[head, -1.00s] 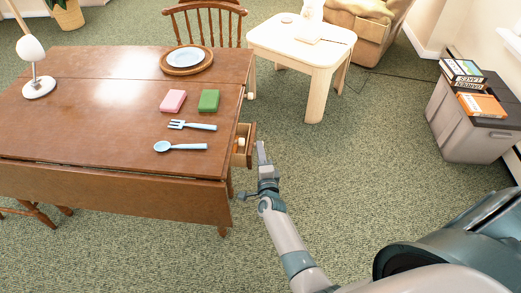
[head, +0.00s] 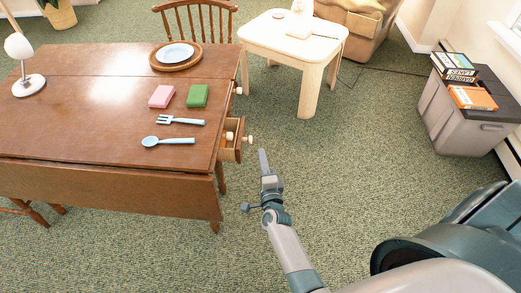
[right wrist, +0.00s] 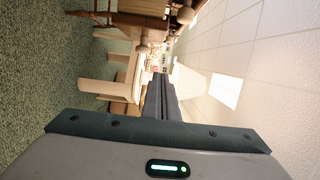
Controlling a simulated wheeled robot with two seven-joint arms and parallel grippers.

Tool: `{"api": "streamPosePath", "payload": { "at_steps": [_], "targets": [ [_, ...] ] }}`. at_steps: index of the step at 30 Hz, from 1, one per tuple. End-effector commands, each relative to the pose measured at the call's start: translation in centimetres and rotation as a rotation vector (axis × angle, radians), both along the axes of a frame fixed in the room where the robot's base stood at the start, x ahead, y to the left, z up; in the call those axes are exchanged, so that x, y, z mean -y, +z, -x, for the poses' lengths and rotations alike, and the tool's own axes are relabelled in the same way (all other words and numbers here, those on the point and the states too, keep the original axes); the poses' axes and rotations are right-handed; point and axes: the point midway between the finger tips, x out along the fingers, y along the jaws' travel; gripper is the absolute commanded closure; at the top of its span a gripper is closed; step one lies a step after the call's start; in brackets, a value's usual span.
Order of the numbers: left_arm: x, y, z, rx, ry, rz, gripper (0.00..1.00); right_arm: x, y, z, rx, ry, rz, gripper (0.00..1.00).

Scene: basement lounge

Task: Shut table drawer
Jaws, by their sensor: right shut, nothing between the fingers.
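The wooden table (head: 110,180) stands at the left in the head view. Its drawer (head: 232,147) sticks out from the right end, partly open, with a small round pale knob (head: 250,140) on its front. My right gripper (head: 262,155) is shut and empty, just to the right of the drawer front and apart from it. In the right wrist view, the shut fingers (right wrist: 160,98) point ahead, with a round knob (right wrist: 185,15) and brown wood near the top. My left gripper is not in view.
On the tabletop are a pink block (head: 162,96), a green block (head: 198,96), a fork (head: 180,120), a spoon (head: 167,141), a plate (head: 175,53) and a lamp (head: 27,85). A pale side table (head: 290,40) stands behind.

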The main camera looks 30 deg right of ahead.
Motion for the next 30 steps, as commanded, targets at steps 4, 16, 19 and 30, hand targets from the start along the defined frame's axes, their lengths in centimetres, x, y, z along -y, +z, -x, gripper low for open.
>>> {"api": "streamPosePath", "payload": {
  "at_steps": [4, 16, 19, 30],
  "targets": [
    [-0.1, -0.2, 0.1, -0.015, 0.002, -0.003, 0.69, -0.7, -0.1, 2.2, -0.001, 0.0, 0.0, 1.0],
    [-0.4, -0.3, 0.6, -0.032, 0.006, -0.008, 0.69, -1.1, 0.0, 3.7, 0.001, 0.0, 0.0, 1.0],
    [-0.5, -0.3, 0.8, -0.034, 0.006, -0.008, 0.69, -1.1, 0.0, 3.7, 0.001, 0.0, 0.0, 1.0],
    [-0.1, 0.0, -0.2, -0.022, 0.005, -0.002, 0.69, 0.7, 0.5, 3.7, -0.018, 0.013, 0.272, 1.0]
  ]
}}
